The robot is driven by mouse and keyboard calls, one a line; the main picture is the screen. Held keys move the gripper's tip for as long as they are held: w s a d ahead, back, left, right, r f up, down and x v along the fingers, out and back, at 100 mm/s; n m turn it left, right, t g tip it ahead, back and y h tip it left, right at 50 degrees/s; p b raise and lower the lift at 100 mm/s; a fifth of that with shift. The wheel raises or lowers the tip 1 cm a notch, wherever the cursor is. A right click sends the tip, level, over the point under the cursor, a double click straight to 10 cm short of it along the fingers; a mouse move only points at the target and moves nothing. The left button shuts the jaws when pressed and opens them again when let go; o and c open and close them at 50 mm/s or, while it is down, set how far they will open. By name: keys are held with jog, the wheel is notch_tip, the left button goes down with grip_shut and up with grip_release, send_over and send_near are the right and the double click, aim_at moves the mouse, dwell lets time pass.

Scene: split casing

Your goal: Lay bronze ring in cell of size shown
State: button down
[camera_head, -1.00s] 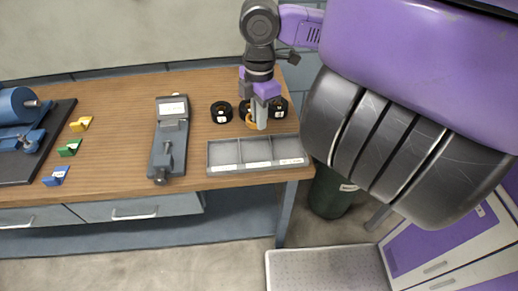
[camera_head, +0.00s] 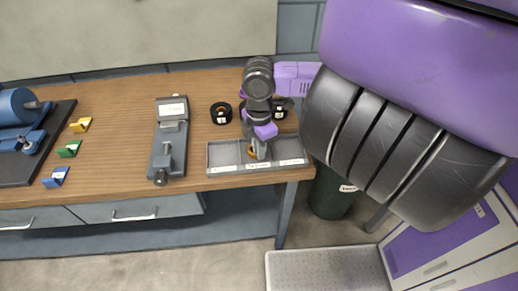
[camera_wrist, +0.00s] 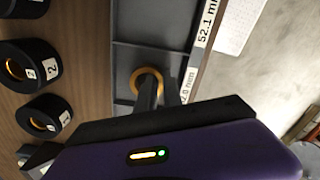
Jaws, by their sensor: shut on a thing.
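The bronze ring (camera_wrist: 147,76) is gripped at the fingertips of my gripper (camera_wrist: 152,92); only part of the ring shows in the head view (camera_head: 252,153). My gripper (camera_head: 254,152) points down over the middle cell of the grey three-cell tray (camera_head: 223,172). The wrist view shows the ring in or just above that cell, and I cannot tell whether it touches the floor. The tray (camera_wrist: 124,43) has a label on each cell's front edge. The neighbouring right cell reads 52.1 mm (camera_wrist: 206,22); the middle label is partly hidden, ending "2.0 mm".
Black labelled rings stand behind the tray, one at left (camera_head: 221,112) and another at right (camera_head: 280,109). A grey measuring device (camera_head: 168,145) with a white label lies left of the tray. Yellow (camera_head: 80,125), green (camera_head: 69,148) and blue (camera_head: 56,176) blocks are farther left.

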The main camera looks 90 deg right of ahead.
jog(key=c, duration=1.9)
grip_release()
jog(key=shift+f, duration=0.15)
jog(key=shift+c, duration=0.2)
jog(key=o, duration=0.4)
jog(key=shift+o, duration=0.2)
